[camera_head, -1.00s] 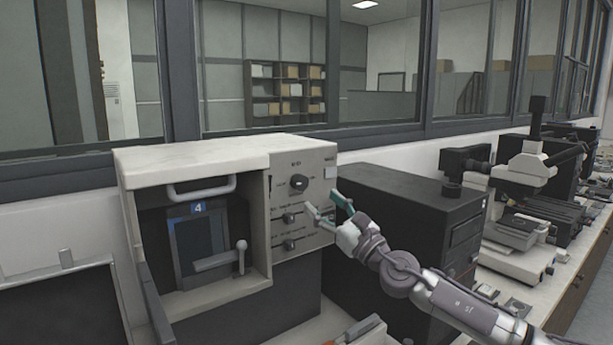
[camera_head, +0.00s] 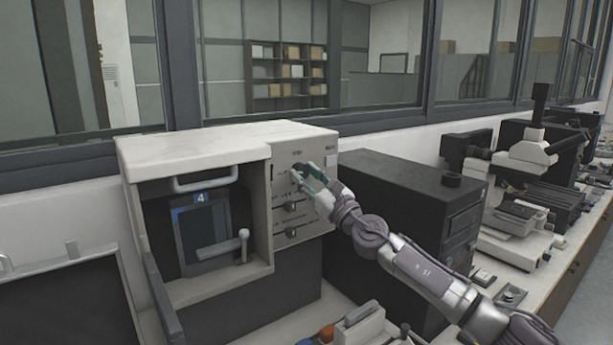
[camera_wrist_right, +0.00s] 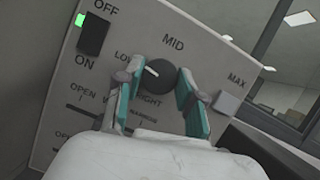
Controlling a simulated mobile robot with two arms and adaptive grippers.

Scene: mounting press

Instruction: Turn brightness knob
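The brightness knob (camera_wrist_right: 158,77) is a dark round dial on the press's pale control panel (camera_wrist_right: 200,50). In the wrist view its white mark points up and left, between LOW and MID. My right gripper (camera_wrist_right: 157,92) is open, with one teal-padded finger on each side of the knob. A small gap shows on the left; I cannot tell whether the right finger touches. In the head view my right gripper (camera_head: 312,172) is at the upper panel of the mounting press (camera_head: 220,148) and partly covers the knob. My left gripper is not in view.
An OFF/ON switch (camera_wrist_right: 93,33) with a green light is left of the knob, and a square MAX button (camera_wrist_right: 227,103) is right of it. Two smaller knobs (camera_head: 291,206) sit below. A black box (camera_head: 400,195) stands close right of the press.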

